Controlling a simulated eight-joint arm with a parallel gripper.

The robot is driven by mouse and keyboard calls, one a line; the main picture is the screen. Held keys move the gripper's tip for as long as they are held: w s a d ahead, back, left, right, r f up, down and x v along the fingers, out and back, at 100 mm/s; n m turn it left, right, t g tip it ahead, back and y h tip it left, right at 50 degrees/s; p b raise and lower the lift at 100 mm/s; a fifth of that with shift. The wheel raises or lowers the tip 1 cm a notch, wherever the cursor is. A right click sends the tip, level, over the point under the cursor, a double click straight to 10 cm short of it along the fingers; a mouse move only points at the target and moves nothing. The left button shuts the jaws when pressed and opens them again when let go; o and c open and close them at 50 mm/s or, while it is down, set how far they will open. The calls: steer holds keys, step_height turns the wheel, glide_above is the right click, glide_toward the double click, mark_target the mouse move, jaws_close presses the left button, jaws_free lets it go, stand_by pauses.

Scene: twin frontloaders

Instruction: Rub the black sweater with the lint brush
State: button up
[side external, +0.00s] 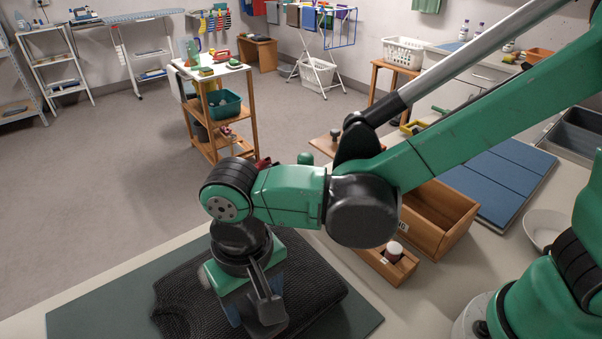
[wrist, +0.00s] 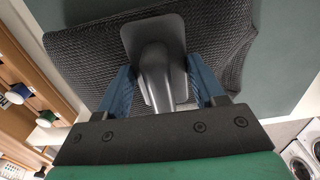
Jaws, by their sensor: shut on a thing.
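The black sweater (side external: 312,288) lies spread on the dark green mat (side external: 85,312). It fills much of the upper wrist view (wrist: 218,45). My gripper (side external: 250,312) is low over the sweater, pointing down. In the wrist view my gripper (wrist: 160,85) has its blue fingers on both sides of the grey handle of the lint brush (wrist: 154,38) and is shut on it. The brush's flat dark head is over the sweater. I cannot tell whether it touches the cloth. In the side view my gripper and wrist hide most of the brush.
To the right stand an open wooden box (side external: 440,212) and a small wooden holder (side external: 385,268) with a white-capped bottle (side external: 393,250). A blue folding board (side external: 500,180) and a pale bowl (side external: 543,228) lie farther right. The table's far edge runs behind the mat.

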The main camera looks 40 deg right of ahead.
steer(key=shift+a, duration=0.5)
steer(key=shift+w+d, duration=0.2)
steer(key=shift+w, duration=4.85)
steer(key=shift+s+a, duration=0.1)
steer(key=shift+s, duration=4.85)
steer(key=shift+r, duration=4.2)
